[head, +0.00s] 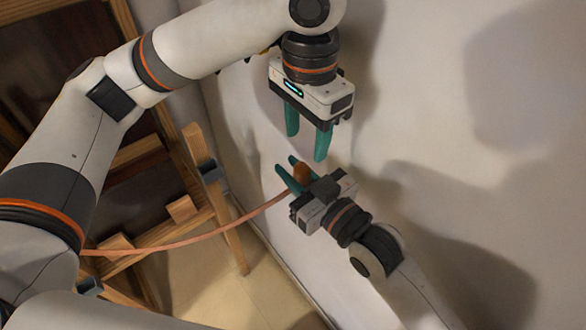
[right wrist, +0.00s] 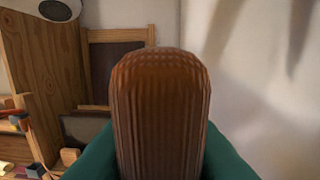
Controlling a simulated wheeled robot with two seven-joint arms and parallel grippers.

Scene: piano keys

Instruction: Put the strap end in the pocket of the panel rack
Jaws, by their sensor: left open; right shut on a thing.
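My right gripper (head: 288,166) is shut on the strap end (head: 301,173), an orange-brown rounded piece. It is held in the air near the pale wall. In the right wrist view the strap end (right wrist: 160,115) stands upright between the green fingers and fills the middle. The orange strap (head: 190,238) sags from this gripper to the lower left, where my left arm hides its far part. My left gripper (head: 307,134) is open and empty above the right one, fingers down. A wooden rack (head: 226,215) stands at the left; I cannot tell which part is its pocket.
The pale wall (head: 430,140) lies close behind and right of both grippers. A dark framed panel (right wrist: 118,65) and a wooden board (right wrist: 45,70) show in the right wrist view. Tan floor (head: 205,285) is bare below the strap.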

